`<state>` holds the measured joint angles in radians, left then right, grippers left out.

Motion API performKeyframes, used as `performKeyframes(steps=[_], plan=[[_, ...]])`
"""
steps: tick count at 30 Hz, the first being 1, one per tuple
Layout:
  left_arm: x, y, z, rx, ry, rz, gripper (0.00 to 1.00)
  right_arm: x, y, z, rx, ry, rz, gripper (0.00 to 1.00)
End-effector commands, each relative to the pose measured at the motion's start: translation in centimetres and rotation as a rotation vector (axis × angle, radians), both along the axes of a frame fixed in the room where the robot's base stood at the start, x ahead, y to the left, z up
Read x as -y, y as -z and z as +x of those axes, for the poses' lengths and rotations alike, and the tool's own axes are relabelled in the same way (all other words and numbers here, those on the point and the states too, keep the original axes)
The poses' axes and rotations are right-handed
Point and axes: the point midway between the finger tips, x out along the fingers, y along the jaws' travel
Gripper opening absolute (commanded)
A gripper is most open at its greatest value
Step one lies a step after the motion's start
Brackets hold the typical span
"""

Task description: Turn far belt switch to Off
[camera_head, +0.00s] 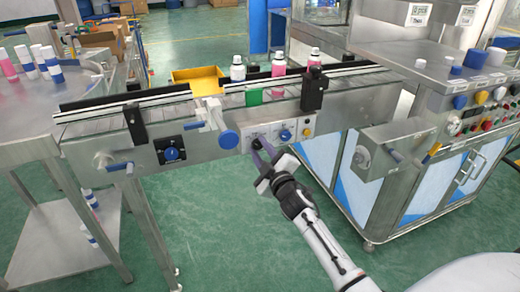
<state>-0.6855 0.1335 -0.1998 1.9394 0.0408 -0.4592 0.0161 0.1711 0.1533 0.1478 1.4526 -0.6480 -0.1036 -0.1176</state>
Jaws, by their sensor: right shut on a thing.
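The conveyor belt (110,168) runs across the middle of the camera_head view. A light control panel (272,132) on its front side carries a dark knob (256,142), a blue knob (286,135) and a small yellow button (307,132). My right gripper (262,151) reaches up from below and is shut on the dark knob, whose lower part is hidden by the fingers. The knob's pointing direction cannot be read. A separate blue dial (171,154) sits on a black plate further left. My left gripper is not in view.
A round steel table (30,115) with bottles is at left. A machine cabinet (390,185) with buttons is at right. The green floor below the belt is mostly free.

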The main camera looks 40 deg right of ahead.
Motion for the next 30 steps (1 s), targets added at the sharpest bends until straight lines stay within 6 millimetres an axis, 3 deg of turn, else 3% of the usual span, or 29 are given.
performKeyframes(steps=[3,4,7,19,30], plan=[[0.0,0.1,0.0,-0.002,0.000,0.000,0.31,0.0,0.1,0.0,-0.004,0.000,-0.003,0.05],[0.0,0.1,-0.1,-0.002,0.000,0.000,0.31,0.0,0.1,0.0,-0.004,0.000,-0.003,0.29],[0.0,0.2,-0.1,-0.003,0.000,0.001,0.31,0.0,0.1,0.0,-0.002,0.000,-0.004,0.46],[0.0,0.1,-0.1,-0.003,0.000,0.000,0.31,-0.2,0.1,-0.7,-0.001,-0.001,-0.001,0.46],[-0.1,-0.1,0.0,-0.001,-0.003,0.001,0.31,-1.8,0.2,-7.4,-0.004,0.000,0.000,0.46]])
